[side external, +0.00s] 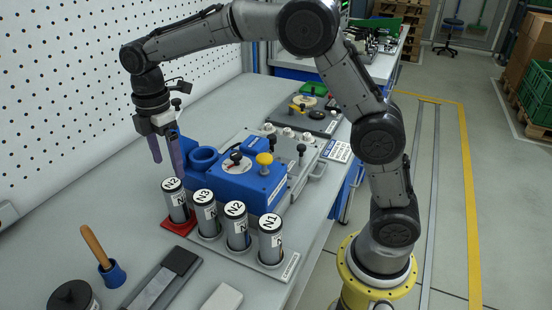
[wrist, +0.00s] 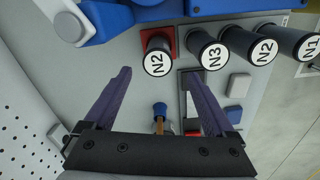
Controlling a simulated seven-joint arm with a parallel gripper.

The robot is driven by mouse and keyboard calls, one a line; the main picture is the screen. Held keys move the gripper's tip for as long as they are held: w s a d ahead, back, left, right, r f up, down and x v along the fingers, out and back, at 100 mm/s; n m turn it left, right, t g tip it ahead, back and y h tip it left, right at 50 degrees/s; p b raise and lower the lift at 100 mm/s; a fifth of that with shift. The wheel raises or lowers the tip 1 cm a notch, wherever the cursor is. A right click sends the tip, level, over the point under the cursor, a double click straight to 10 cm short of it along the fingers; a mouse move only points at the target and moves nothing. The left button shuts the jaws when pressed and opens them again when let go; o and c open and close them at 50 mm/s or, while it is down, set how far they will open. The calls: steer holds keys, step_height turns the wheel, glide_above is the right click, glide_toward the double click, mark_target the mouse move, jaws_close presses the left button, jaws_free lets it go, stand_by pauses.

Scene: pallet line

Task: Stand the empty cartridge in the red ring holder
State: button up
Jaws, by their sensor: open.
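A grey cartridge with a black rim and a white cap marked N2 (side external: 177,203) stands upright at the red holder (side external: 177,227). In the wrist view the same cartridge (wrist: 157,58) has the red holder (wrist: 173,38) around its foot. My gripper (side external: 167,167) is open and empty, with purple fingers, behind and above this cartridge and apart from it. In the wrist view the gripper's fingers (wrist: 158,72) are spread wide with nothing between them. Cartridges marked N3 (side external: 207,217), N2 (side external: 237,229) and N1 (side external: 270,243) stand in a row beside it. Which cartridge is empty cannot be told.
A blue machine (side external: 245,186) with an open round socket (side external: 203,158) and a yellow knob stands behind the row. A pegboard wall (side external: 70,80) borders the left.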

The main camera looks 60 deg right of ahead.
steer(key=s+d+r+m+t, duration=0.2)
steer(key=s+d+r+m, duration=0.15)
steer(key=s+r, duration=0.3)
steer(key=s+d+f+m+t, duration=0.1)
steer(key=s+d+m, duration=0.1)
steer(key=s+m, duration=0.4)
steer(key=s+d+f+m+t, duration=0.2)
steer(key=s+m, duration=0.4)
steer(key=s, duration=1.1)
steer(key=shift+d+t, duration=0.3)
steer(key=shift+d, duration=0.1)
